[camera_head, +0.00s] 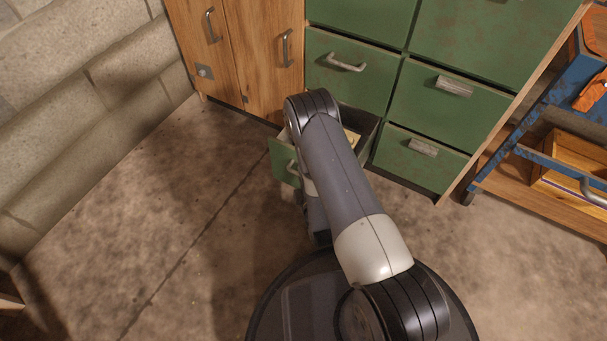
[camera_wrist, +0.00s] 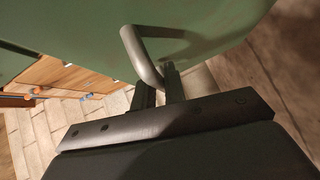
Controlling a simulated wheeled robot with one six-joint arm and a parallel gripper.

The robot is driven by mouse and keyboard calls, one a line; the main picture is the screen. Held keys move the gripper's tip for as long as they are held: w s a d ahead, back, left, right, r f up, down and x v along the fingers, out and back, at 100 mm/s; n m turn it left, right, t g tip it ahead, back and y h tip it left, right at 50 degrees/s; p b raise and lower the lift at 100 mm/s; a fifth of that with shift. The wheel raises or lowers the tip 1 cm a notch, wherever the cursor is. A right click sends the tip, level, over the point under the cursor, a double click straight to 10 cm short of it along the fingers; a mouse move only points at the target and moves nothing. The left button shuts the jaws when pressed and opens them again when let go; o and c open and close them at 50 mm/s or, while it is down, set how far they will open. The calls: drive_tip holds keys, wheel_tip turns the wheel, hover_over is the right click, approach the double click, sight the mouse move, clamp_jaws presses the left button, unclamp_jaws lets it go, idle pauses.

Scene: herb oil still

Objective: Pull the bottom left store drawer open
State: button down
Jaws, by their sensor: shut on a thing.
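The bottom left store drawer (camera_head: 282,164) stands partly out of the green cabinet, so part of its inside shows, with something pale in it. My arm covers much of the drawer and hides my gripper in the head view. In the wrist view, the green drawer front (camera_wrist: 75,28) fills the top, with its grey curved bar handle (camera_wrist: 137,50). My gripper (camera_wrist: 159,84) is shut on the near end of this handle.
Other green drawers (camera_head: 420,105) sit above and to the right, shut. A wooden cupboard (camera_head: 255,60) stands to the left. A blue workbench (camera_head: 555,100) with an open drawer is at the right. The concrete floor (camera_head: 170,230) at the left is clear.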

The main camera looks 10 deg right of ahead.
drive_tip(key=shift+s+a, duration=0.1)
idle(0.3)
drive_tip(key=c, duration=1.5)
unclamp_jaws()
